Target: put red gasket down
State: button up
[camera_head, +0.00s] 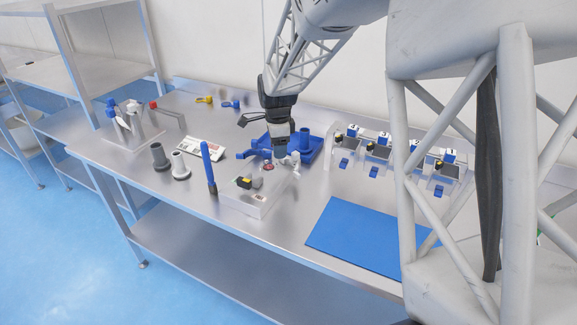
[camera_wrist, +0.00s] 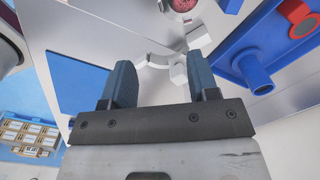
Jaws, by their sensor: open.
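In the wrist view a red gasket (camera_wrist: 304,22), a ring with a tab, lies in the blue tray (camera_wrist: 226,50) at the upper right, beside a blue cylinder (camera_wrist: 253,73). My gripper (camera_wrist: 160,68) is open, its two dark blue fingers apart and clear of the gasket. A white clamp-like part (camera_wrist: 152,52) shows beyond the fingers; I cannot tell its distance. In the head view my gripper (camera_head: 285,155) is at the front of the blue tray (camera_head: 309,158). The gasket cannot be made out there.
A silver box fixture (camera_head: 252,197) with a small round red part (camera_head: 268,167) near its back stands in front of my gripper. A blue upright tool (camera_head: 208,165) is to its left. A blue mat (camera_head: 362,236) and a row of stations (camera_head: 378,150) are to the right.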

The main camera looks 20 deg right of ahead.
jog(key=s+m, duration=0.2)
jog(key=s+f+m, duration=0.1)
jog(key=m, duration=0.1)
jog(key=shift+s+d+f, duration=0.1)
jog(key=shift+s+d, duration=0.2)
jog(key=shift+s, duration=0.05)
jog(key=shift+s+d+f+m, duration=0.1)
jog(key=shift+s+f+m, duration=0.25)
jog(key=shift+s+m, duration=0.55)
jog(key=shift+s+d+f+m, duration=0.1)
jog(key=shift+s+f+m, duration=0.2)
jog(key=shift+s+m, duration=0.55)
jog(key=s+a+r+n+t, duration=0.1)
jog(key=s+r+n, duration=0.3)
jog(key=s+n, duration=0.5)
jog(key=s+a+r+n, duration=0.1)
jog(key=s+r+n, duration=0.4)
jog(key=s+n, duration=0.3)
jog(key=s+a+r+n+t, duration=0.1)
jog(key=s+r+n, duration=0.3)
jog(key=s+n, duration=0.5)
jog(key=s+a, duration=0.1)
jog(key=s, duration=0.5)
jog(key=shift+r+n+t, duration=0.25)
jog(key=shift+n+t, duration=0.05)
jog(key=shift+n, duration=0.05)
